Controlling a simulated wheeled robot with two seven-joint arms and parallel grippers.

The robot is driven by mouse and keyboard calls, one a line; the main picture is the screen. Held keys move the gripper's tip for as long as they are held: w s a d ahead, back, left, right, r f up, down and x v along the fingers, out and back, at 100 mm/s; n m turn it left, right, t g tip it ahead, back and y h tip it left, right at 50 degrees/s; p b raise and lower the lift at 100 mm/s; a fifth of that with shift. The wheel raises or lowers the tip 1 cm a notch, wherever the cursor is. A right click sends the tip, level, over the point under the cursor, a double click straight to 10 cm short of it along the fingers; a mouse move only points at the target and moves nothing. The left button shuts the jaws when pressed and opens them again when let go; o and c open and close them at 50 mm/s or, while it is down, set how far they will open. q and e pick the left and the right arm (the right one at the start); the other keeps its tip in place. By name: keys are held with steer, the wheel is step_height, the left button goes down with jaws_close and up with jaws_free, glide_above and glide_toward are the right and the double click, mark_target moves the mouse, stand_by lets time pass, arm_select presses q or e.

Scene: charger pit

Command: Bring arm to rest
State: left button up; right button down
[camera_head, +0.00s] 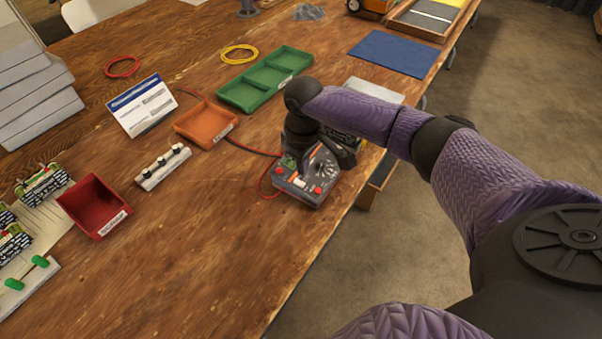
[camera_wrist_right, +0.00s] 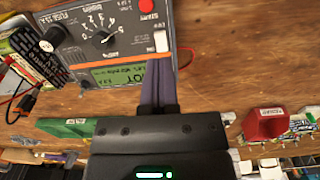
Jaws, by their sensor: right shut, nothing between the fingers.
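My right arm reaches in from the right in the head view, and its gripper (camera_head: 303,138) points down at a grey and dark tester box (camera_head: 309,184) near the table's right edge. In the right wrist view the gripper's fingers (camera_wrist_right: 157,88) are together and hold nothing. They lie over the edge of the tester (camera_wrist_right: 105,45), which shows a dial, a green display and a red button. I cannot tell whether they touch it. In the head view the fingertips are hidden behind the wrist. My left gripper is not in view.
An orange tray (camera_head: 206,126), a green divided tray (camera_head: 265,80), a red bin (camera_head: 95,207) and a white card stand (camera_head: 142,105) are on the wooden table. A red cable runs to the tester. Bare wood (camera_head: 190,260) lies in front; open floor (camera_head: 390,270) is to the right.

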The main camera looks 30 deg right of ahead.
step_height(320, 180, up, 3)
steer(key=shift+f+p, duration=0.2)
steer(key=shift+p, duration=0.85)
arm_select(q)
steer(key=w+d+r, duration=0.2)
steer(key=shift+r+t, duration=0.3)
arm_select(e)
steer(key=shift+f, duration=0.1)
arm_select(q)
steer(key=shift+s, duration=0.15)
